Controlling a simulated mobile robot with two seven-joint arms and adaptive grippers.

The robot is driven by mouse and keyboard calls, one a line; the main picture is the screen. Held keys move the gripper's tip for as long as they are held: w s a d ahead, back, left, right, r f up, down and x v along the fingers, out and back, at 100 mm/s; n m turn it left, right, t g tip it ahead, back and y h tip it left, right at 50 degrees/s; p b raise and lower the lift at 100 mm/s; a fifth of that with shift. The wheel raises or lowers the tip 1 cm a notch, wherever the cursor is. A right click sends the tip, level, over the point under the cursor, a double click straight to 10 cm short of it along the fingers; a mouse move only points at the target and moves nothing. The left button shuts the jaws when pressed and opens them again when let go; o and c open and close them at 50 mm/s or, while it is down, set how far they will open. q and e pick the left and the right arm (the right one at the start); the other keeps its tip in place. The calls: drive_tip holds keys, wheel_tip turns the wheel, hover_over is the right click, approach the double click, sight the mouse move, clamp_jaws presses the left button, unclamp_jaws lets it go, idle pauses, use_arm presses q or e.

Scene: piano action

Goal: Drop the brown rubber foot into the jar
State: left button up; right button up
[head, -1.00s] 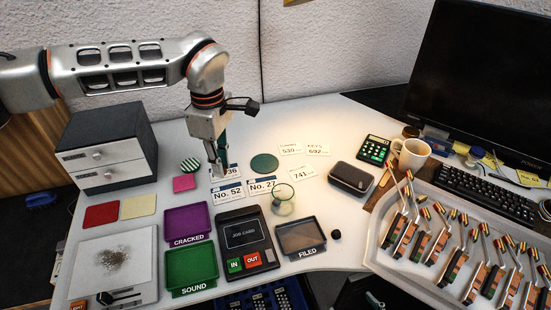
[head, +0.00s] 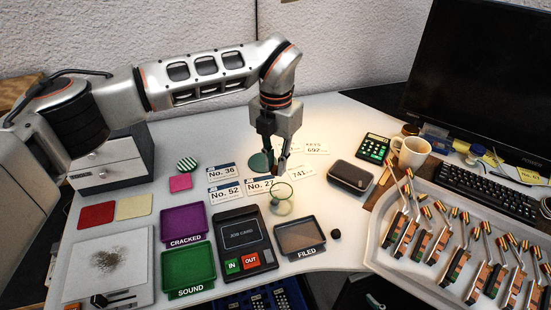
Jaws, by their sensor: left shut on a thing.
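The jar (head: 282,199) is a clear glass one with a greenish rim, open at the top, standing behind the "FILED" tray. My left gripper (head: 275,170) points down just behind and above the jar's rim, slightly left of its middle. It is shut on a small dark brown thing at its fingertips, which looks like the brown rubber foot; the fingers hide most of it. My right gripper is not in view.
Number cards (head: 225,192) and a green disc (head: 258,163) lie near the jar. The "FILED" tray (head: 300,250), a job-card device (head: 241,234) and a dark case (head: 351,176) stand around it. A small black ball (head: 336,233) lies to the right.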

sight(276, 167)
use_arm(q)
wheel_tip(276, 167, down, 3)
drive_tip(key=shift+r+b, duration=0.1)
drive_tip(key=shift+b, duration=0.45)
drive_tip(key=shift+f+b, duration=0.35)
drive_tip(key=shift+f, duration=0.5)
drive_tip(key=shift+r, duration=0.1)
drive_tip(key=o, duration=0.8)
drive_tip(key=shift+r, duration=0.15)
wheel_tip(276, 167, up, 12)
drive_tip(key=shift+f, duration=0.2)
